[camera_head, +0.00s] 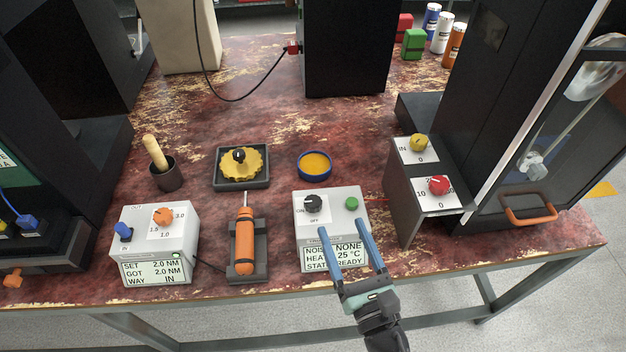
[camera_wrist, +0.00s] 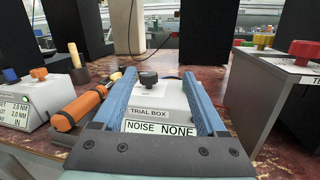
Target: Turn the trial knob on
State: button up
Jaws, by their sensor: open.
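The trial box (camera_head: 345,214) is a white box near the table's front edge, and its label and display also show in the wrist view (camera_wrist: 150,112). Its black knob (camera_head: 313,203) sits on the top left beside ON and OFF marks, with a green button (camera_head: 351,203) to its right. The knob also shows in the wrist view (camera_wrist: 148,79). The display reads NOISE NONE, HEAD 25 °C and a state of READY. My gripper (camera_head: 346,239) is open and empty, its blue fingers over the box's front, apart from the knob.
An orange screwdriver (camera_head: 244,240) lies in a dark holder left of the box. Further left is a white torque box (camera_head: 183,237). A dark stand (camera_head: 404,190) with yellow and red knobs is right. A blue-rimmed dish (camera_head: 314,166) sits behind.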

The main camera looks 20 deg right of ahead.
aim_at(316, 212)
notch_tip(316, 212, down, 4)
jog(key=s+a+r+n+g+y, duration=0.1)
jog(key=s+a+n, duration=0.1)
jog(key=w, duration=1.3)
jog(key=shift+d+f, duration=0.3)
jog(key=shift+b, duration=0.3)
grip_shut()
